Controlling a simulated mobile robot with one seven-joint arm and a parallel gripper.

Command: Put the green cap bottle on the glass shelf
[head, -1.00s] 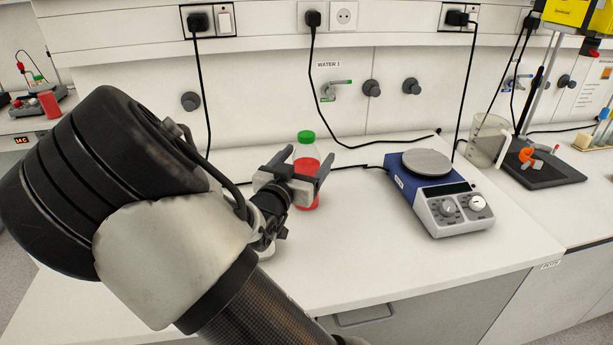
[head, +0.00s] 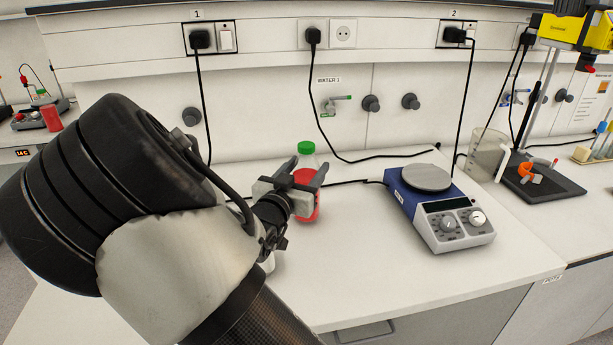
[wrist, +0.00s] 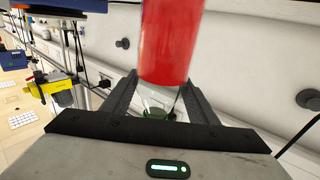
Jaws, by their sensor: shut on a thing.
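The green cap bottle (head: 305,200) is clear, with red liquid and a green cap, and appears upright near the back of the white bench. My gripper (head: 306,172) is shut on its upper part, one finger on each side. I cannot tell whether its base touches the bench. In the wrist view the red bottle (wrist: 167,45) shows between the fingers, its cap end towards the palm. The glass shelf is not recognisable in either view.
A blue hotplate stirrer (head: 440,208) stands right of the bottle. Black cables run behind it along the wall. Further right are a glass beaker (head: 486,153) and a black stand base (head: 545,185). The front middle of the bench (head: 370,270) is clear.

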